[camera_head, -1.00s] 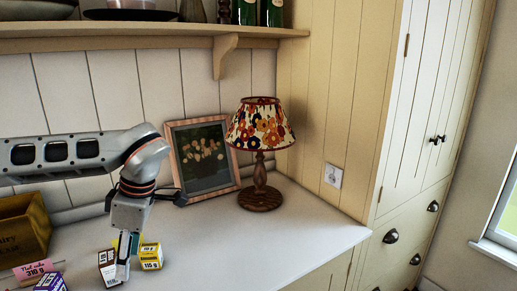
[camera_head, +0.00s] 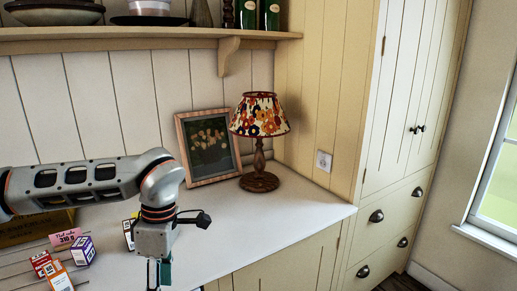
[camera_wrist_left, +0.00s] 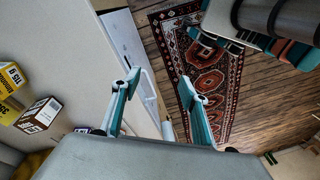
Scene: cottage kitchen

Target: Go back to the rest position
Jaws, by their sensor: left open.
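My left gripper (camera_head: 158,275) hangs open and empty over the front part of the white counter, its fingertips cut off by the lower picture edge. In the left wrist view its two teal-lined fingers (camera_wrist_left: 158,84) stand apart with nothing between them. Below them are the counter edge and the floor. A brown-and-white box (camera_wrist_left: 38,117) and yellow boxes (camera_wrist_left: 12,78) stand on the counter to the left, clear of the fingers. In the head view the brown-and-white box (camera_head: 129,236) is partly hidden behind my left arm. My right gripper does not show clearly.
A floral lamp (camera_head: 260,150) and a framed picture (camera_head: 209,145) stand behind the gripper. A purple-and-white box (camera_head: 83,250), a red box (camera_head: 40,261), an orange box (camera_head: 57,277) and a pink label (camera_head: 65,237) are at left. The right counter (camera_head: 290,215) is clear. A patterned rug (camera_wrist_left: 210,75) lies below.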

